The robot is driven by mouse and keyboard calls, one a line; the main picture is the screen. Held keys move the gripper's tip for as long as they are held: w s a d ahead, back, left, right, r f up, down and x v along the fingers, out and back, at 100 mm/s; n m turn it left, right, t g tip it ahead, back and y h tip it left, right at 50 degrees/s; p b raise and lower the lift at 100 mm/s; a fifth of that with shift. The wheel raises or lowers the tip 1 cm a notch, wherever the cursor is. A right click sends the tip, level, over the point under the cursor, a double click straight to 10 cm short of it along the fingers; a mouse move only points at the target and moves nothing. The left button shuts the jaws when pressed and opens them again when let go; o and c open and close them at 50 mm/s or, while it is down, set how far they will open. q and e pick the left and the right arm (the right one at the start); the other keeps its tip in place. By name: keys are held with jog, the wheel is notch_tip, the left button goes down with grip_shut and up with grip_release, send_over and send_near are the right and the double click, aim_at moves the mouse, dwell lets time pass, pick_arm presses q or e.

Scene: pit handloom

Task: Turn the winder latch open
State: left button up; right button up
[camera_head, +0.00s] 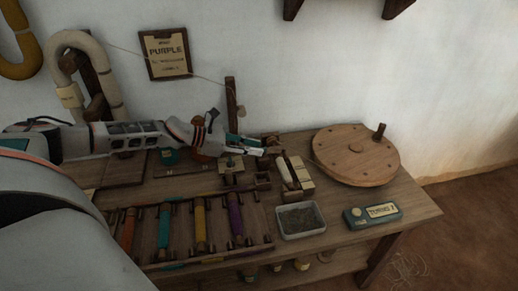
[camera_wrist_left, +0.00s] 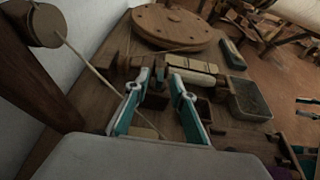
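The wooden winder (camera_head: 291,170) stands at mid-table, with small brown blocks and a cream part. In the left wrist view its cream part (camera_wrist_left: 195,69) lies just beyond my fingers. I cannot tell which small piece is the latch. My left gripper (camera_head: 262,149) reaches in from the left, low over the winder's left end. The left wrist view shows its two teal and white fingers (camera_wrist_left: 166,78) spread apart, with nothing clearly held between them. Teal and white pieces at that view's right edge may be my right gripper (camera_wrist_left: 307,108); its opening is unclear.
A large round wooden wheel (camera_head: 356,156) with a peg lies at the right. A grey tray (camera_head: 301,233) and a teal device (camera_head: 371,215) stand in front. A rack (camera_head: 182,261) of coloured bobbins fills the front left. A thin post (camera_head: 231,104) rises behind my left gripper.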

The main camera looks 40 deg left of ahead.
pick_arm(q)
jog(key=shift+x, duration=1)
grip_shut()
